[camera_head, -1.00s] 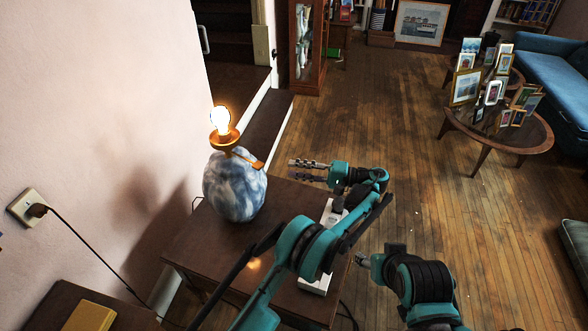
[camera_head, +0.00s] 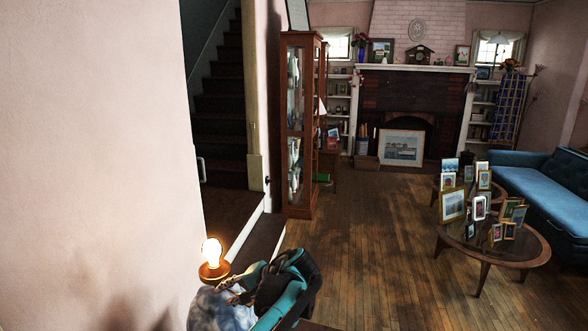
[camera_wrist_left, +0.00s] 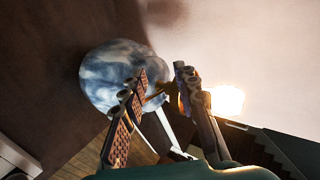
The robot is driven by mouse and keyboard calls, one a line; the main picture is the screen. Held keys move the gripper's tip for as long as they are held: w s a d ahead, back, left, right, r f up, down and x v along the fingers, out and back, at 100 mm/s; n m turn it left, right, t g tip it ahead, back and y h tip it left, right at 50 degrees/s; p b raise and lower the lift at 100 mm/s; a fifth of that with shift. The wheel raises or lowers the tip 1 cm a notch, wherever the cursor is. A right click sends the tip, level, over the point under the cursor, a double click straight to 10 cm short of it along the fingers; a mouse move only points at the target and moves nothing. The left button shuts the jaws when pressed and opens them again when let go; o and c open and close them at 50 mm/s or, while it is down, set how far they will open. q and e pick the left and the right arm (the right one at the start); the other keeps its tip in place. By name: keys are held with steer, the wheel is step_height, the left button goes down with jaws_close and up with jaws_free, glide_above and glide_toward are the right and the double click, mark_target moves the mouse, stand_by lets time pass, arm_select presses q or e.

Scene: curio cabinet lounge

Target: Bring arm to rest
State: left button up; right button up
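My left gripper (camera_head: 238,284) is at the bottom of the head view, just right of the lit table lamp. Its fingers stand apart in the left wrist view (camera_wrist_left: 160,105) with nothing held between them. The lamp has a bare glowing bulb (camera_head: 211,253) and a round blue-white marbled base (camera_head: 215,312), partly cut off by the frame. In the left wrist view the base (camera_wrist_left: 105,72) is behind and left of the fingers, and the bulb (camera_wrist_left: 226,100) is to their right. I cannot tell whether the gripper touches the lamp. My right gripper is not in view.
A pink wall (camera_head: 95,150) rises on the left. A glass-front cabinet (camera_head: 304,125) stands beyond the lamp. An oval table (camera_head: 515,243) with several framed pictures and a blue sofa (camera_head: 545,185) are on the right. The wooden floor (camera_head: 375,230) between is clear.

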arm_select(q)
steer(key=s+a+f+n+h, duration=0.1)
steer(key=s+a+h, duration=0.15)
steer(key=s, duration=0.55)
steer(key=s+a+h, duration=0.1)
steer(key=s+h, duration=0.2)
steer(key=s, duration=0.4)
steer(key=s+d+f+n+t+h, duration=0.2)
steer(key=s+f+n+t+h, duration=0.1)
steer(key=s, duration=0.8)
steer(key=shift+s+d+f+h, duration=0.35)
steer(key=shift+f+h, duration=0.3)
steer(key=shift+f, duration=0.45)
